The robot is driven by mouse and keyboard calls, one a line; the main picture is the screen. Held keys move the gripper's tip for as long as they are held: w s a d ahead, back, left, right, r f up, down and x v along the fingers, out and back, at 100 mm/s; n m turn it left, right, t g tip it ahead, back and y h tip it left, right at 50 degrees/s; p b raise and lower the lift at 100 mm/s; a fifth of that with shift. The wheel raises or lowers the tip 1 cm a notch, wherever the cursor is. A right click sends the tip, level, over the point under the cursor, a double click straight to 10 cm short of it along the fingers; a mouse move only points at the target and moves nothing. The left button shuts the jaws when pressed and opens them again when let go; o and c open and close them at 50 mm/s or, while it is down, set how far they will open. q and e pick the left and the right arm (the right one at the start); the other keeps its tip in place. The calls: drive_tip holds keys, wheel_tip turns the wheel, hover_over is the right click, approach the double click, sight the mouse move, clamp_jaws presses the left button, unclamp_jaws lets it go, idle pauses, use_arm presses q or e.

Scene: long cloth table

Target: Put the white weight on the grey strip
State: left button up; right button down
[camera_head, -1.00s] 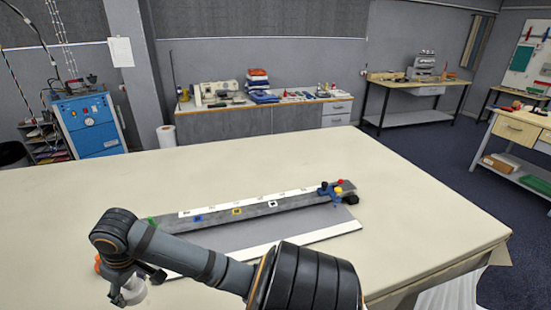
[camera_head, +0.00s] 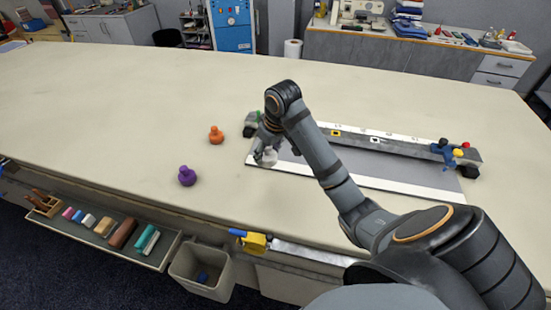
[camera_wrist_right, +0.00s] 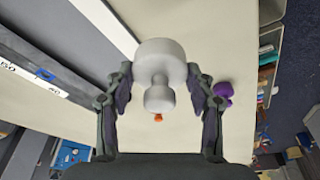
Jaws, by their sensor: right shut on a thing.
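The white weight (camera_head: 270,156) is a small knobbed piece held in my right gripper (camera_head: 266,158), near the left end of the grey strip (camera_head: 405,172). The strip lies flat on the table with a white band along its near edge. In the right wrist view, the weight (camera_wrist_right: 160,75) sits between both fingers of my right gripper (camera_wrist_right: 160,95), which is shut on it. There it shows over the cream cloth, beside the white band (camera_wrist_right: 105,22) and the grey strip (camera_wrist_right: 62,30). Its height above the table is unclear. My left gripper is out of view.
An orange weight (camera_head: 216,135) and a purple weight (camera_head: 187,176) stand on the cloth left of my gripper. A dark bar (camera_head: 380,146) with coloured marks runs along the strip's far side, with a blue clamp (camera_head: 445,150) at its right end. A tray (camera_head: 150,255) hangs at the near edge.

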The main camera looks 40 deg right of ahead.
drive_tip(key=w+d+f, duration=0.1)
drive_tip(key=w+f, duration=0.1)
drive_tip(key=w+d+f+p, duration=0.1)
drive_tip(key=w+d+f, duration=0.2)
drive_tip(key=w+f, duration=0.1)
drive_tip(key=shift+w+d+f+p, duration=0.15)
drive_tip(key=shift+w+p, duration=0.1)
drive_tip(key=shift+p, duration=0.15)
drive_tip(key=shift+w+d+f, duration=0.2)
drive_tip(key=shift+w+f, duration=0.2)
drive_tip(key=shift+f, duration=0.05)
wheel_tip(320, 180, down, 3)
drive_tip(key=shift+d+p, duration=0.1)
drive_tip(key=shift+p, duration=0.55)
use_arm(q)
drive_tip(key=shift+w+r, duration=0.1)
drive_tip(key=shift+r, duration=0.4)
use_arm(e)
drive_tip(key=shift+f, duration=0.25)
drive_tip(key=shift+c, duration=2.4)
unclamp_jaws()
drive_tip(key=shift+f, duration=0.1)
use_arm(q)
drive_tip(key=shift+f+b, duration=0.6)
drive_tip(key=shift+b, duration=0.05)
use_arm(e)
drive_tip(key=v, duration=1.2)
